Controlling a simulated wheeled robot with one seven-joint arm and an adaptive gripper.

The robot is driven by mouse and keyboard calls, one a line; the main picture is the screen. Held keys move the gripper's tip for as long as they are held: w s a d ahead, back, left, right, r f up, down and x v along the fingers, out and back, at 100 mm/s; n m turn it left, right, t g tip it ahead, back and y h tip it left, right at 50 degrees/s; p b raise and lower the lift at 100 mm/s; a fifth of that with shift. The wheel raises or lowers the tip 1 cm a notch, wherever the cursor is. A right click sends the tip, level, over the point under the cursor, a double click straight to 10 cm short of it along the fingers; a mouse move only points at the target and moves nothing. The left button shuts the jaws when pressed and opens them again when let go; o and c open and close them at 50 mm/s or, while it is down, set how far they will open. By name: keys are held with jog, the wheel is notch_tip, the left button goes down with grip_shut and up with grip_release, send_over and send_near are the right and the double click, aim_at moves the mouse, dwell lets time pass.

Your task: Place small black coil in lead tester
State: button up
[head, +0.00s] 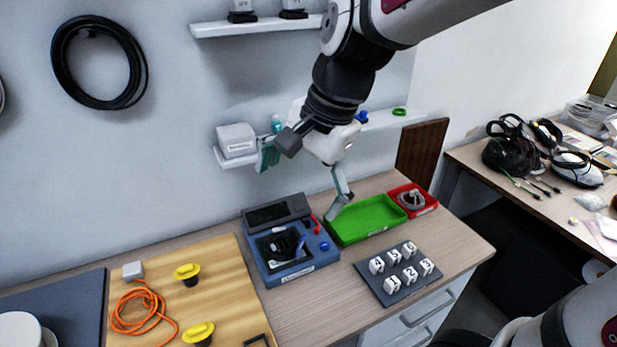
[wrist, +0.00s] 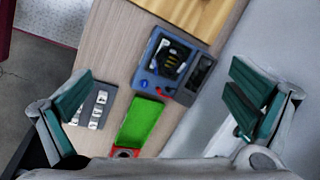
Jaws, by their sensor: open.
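The lead tester (head: 314,262) is a blue box with a dark display panel at its back, standing on the wooden bench. A small black coil (head: 280,246) lies in its square dark recess. In the wrist view the tester (wrist: 144,74) is near the top middle, with the black coil (wrist: 172,58) in its recess. My gripper (head: 305,178) is wide open above the back of the bench, apart from tester and coil. Its two teal-padded fingers spread left and right in the wrist view (wrist: 160,88), with nothing between them.
An empty green tray (head: 365,221) stands right of the tester. A red tray (head: 430,204) holds a grey coiled lead (head: 411,199). A grey board with numbered white blocks (head: 398,292) lies in front. An orange cable (head: 135,318) lies on a wooden board. Shelves (head: 388,120) project from the wall behind my gripper.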

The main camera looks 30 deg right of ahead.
jog(key=s+d+r+n+t+h, duration=0.1)
jog(key=s+r+n+t+h, duration=0.1)
jog(key=s+n, duration=0.8)
notch_tip(320, 180, up, 2)
jog(key=n+t, duration=0.1)
jog(key=n, duration=0.1)
jog(key=shift+s+d+n+h, duration=0.25)
jog(key=shift+n+h, duration=0.05)
